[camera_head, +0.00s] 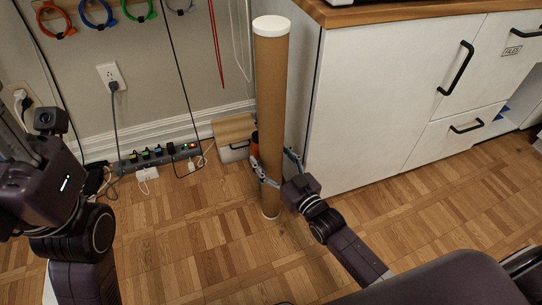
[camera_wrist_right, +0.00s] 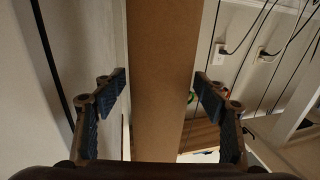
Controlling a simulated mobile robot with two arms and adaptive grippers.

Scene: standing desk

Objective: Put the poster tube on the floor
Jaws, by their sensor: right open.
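The poster tube (camera_head: 271,110) is a tall brown cardboard cylinder with white end caps. It stands upright in the head view, its lower end at the wooden floor (camera_head: 180,245). My right gripper (camera_head: 275,167) is around the lower part of the tube, one finger on each side. In the right wrist view the tube (camera_wrist_right: 162,80) runs between the open fingers of the right gripper (camera_wrist_right: 160,85), with gaps on both sides. My left arm is at the left edge of the head view; its fingers are not visible.
A white cabinet (camera_head: 390,110) with black handles stands close to the right of the tube. A power strip (camera_head: 160,155) with plugs and cables lies along the wall. The floor in front is clear.

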